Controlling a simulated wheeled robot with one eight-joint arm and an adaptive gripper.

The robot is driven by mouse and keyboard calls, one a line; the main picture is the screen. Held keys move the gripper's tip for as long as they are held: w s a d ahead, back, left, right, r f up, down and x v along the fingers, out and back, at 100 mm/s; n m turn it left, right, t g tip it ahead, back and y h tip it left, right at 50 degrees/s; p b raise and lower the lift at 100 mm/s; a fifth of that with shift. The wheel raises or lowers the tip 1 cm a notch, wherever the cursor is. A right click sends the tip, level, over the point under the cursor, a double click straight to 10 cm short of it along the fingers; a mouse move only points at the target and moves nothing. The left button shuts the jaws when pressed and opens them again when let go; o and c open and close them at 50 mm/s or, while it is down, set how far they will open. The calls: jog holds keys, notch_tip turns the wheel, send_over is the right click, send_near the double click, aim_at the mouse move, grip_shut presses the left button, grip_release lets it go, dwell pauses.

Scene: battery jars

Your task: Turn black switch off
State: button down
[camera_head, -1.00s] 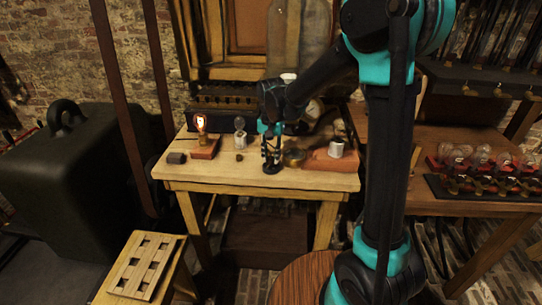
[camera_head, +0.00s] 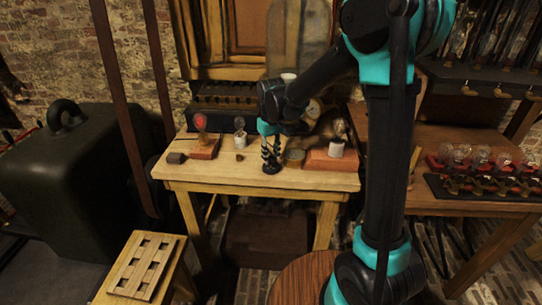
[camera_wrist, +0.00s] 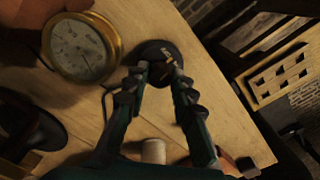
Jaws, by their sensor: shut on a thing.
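The black switch (camera_head: 271,168) is a small round black base near the front edge of the wooden table. In the wrist view the switch (camera_wrist: 153,50) has a brass-coloured lever or contacts on top. My gripper (camera_head: 270,152) points down onto it. In the wrist view my gripper (camera_wrist: 158,76) has its fingertips on either side of the switch's handle, shut on it. The handle itself is mostly hidden between the fingers. A bulb (camera_head: 199,121) on a reddish wooden block at the left of the table shows dull red, not bright.
A brass dial gauge (camera_wrist: 82,47) lies close beside the switch. A white cylinder (camera_head: 336,149) stands on a red-brown block (camera_head: 328,161) to the right. A small dark block (camera_head: 176,158) is at the table's left. The front left tabletop is clear.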

aim_at(272, 158)
jog(key=n, duration=0.4)
jog(key=shift+n, duration=2.2)
jog(key=c, duration=1.3)
grip_release()
jog(key=shift+o, duration=0.2)
notch_tip(272, 158, up, 12)
jog(key=shift+d, duration=0.1)
